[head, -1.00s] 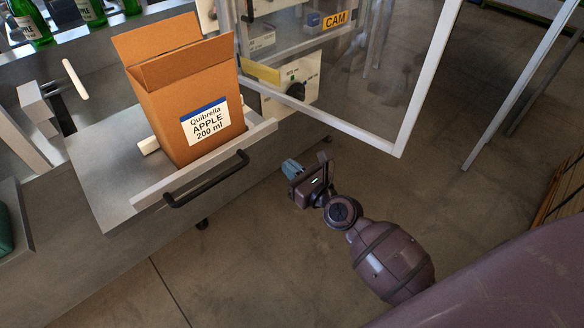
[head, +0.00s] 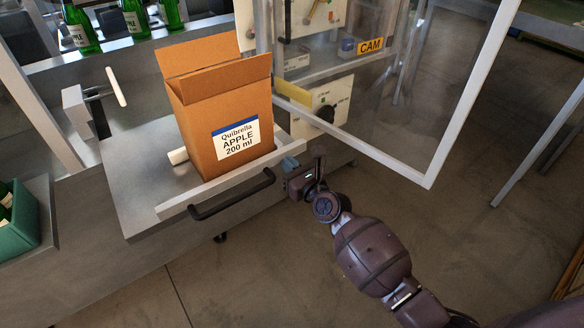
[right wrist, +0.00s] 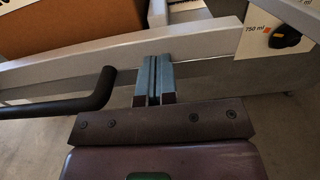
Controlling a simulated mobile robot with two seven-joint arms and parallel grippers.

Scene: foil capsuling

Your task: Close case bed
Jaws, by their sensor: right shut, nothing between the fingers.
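The case bed (head: 130,200) is a grey metal drawer-like tray, pulled out from the machine, with a pale front panel (head: 180,206) and a black bar handle (head: 232,196). An open-topped cardboard case (head: 222,118) labelled "Quibrella APPLE 200 ml" stands upright on it. My right gripper (head: 290,164) is shut and empty at the right end of the front panel, beside the handle. In the right wrist view its closed blue fingertips (right wrist: 154,78) overlap the panel (right wrist: 208,42), right of the handle (right wrist: 88,103); I cannot tell whether they touch. My left gripper is out of view.
A clear guard door (head: 400,110) with a pale frame stands open to the right. A dial panel (head: 322,112) is behind my right gripper. Green bottles (head: 130,18) stand at the back. A green crate (head: 22,220) is at the left. The floor in front is clear.

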